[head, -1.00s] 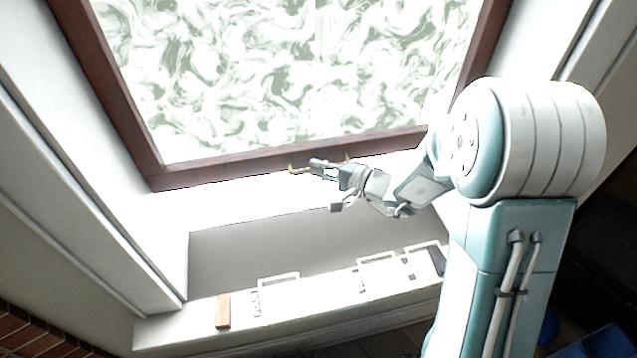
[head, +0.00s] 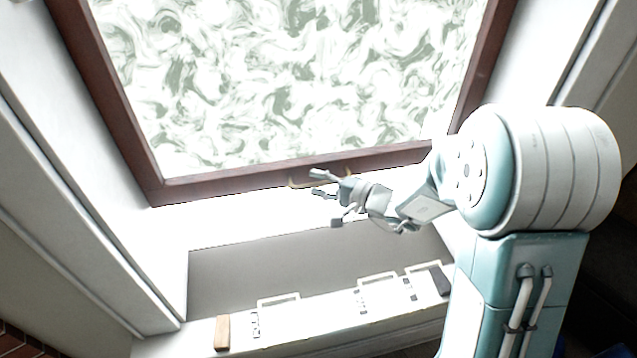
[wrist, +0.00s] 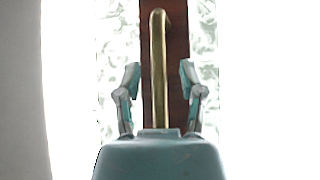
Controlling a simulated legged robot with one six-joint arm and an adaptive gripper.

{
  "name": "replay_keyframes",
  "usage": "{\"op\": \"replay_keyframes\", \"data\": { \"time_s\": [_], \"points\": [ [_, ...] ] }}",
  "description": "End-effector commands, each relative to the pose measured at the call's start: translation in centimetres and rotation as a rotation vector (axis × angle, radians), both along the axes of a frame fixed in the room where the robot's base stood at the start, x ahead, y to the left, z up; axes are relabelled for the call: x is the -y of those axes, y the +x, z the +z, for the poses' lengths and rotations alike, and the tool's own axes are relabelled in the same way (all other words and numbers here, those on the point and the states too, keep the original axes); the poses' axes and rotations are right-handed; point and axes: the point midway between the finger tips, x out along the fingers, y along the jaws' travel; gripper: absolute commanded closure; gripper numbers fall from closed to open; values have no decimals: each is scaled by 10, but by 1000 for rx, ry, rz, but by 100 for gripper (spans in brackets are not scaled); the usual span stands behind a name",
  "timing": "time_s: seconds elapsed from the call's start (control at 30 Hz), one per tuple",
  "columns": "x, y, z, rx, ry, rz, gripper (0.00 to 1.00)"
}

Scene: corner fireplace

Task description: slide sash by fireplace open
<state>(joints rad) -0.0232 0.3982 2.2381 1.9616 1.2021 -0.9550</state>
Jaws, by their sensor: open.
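The sash (head: 225,185) has a dark reddish-brown frame around green-and-white swirled glass, and fills the upper middle of the head view. A thin brass handle (head: 292,184) is on its bottom rail. In the wrist view the handle (wrist: 158,75) stands upright in the picture, against the brown rail. My gripper (head: 317,183) is at the handle in the head view. In the wrist view my gripper (wrist: 160,73) is open, one finger on each side of the handle with a gap on both sides. The handle's lower end there is hidden behind my gripper's body.
A white sill (head: 220,227) lies below the sash. Lower down is a white ledge (head: 330,312) with pale loop-shaped fittings, a wooden block (head: 222,332) and a dark block (head: 440,281). A white side wall (head: 110,190) borders the opening at left.

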Motion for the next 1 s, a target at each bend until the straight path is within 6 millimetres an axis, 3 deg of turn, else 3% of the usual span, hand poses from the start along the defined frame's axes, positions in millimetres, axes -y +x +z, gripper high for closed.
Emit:
{"op": "replay_keyframes", "data": {
  "time_s": [0.17,0.63,1.0],
  "points": [
    [10,-4,1,0,-1,-3,49],
    [89,-46,13,-1,-1,-5,49],
    [104,-55,16,-1,0,0,49]
  ]
}}
